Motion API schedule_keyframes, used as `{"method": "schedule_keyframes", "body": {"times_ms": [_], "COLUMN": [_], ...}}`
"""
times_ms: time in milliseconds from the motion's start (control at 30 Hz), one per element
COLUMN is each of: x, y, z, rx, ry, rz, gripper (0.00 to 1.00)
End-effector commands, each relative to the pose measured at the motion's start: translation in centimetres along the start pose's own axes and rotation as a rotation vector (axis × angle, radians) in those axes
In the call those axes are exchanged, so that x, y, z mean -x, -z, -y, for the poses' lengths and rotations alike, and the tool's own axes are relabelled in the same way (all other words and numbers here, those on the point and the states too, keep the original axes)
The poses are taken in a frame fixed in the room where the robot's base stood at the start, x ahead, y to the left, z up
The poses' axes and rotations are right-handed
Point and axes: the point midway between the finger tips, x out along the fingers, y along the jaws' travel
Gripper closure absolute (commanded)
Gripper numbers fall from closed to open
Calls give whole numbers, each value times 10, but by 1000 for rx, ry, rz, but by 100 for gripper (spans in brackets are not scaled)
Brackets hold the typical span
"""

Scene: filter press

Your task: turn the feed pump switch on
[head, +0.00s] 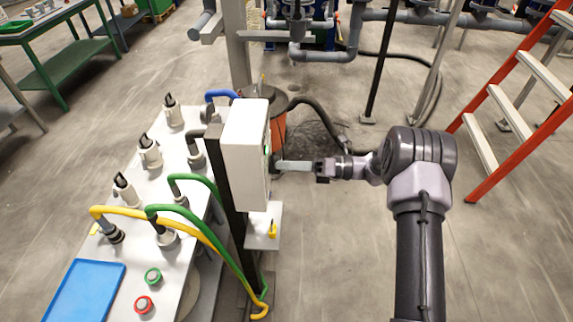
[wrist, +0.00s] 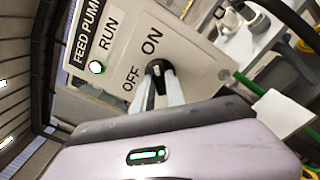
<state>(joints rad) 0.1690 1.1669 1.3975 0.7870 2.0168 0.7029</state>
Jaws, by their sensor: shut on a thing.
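The feed pump switch box (head: 245,150) is a white box on a dark post in the head view. In the wrist view its panel (wrist: 125,40) reads FEED PUMP, RUN, OFF and ON, tilted in the picture. The black switch knob (wrist: 156,69) sits beside the OFF and ON labels. My gripper (head: 277,166) reaches the box's right face from the right, and its fingers (wrist: 160,85) are shut on the knob. The fingers hide part of the knob, and I cannot tell exactly where it points. The round RUN lamp (wrist: 97,67) looks bright white with a green rim.
A white bench (head: 140,200) with hoses, valves, a blue tray (head: 84,291) and green and red buttons stands left of the box. An orange stepladder (head: 510,95) stands at the right. Pipes and an orange bucket are behind. The floor in front is clear.

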Motion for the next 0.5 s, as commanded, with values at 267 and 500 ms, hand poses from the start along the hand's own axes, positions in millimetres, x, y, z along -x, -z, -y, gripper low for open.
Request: {"method": "schedule_keyframes", "body": {"times_ms": [267,500], "x": [0,0], "y": [1,0], "z": [0,0], "rx": [-1,0], "ry": [0,0], "rz": [-1,-1], "gripper": [62,62]}}
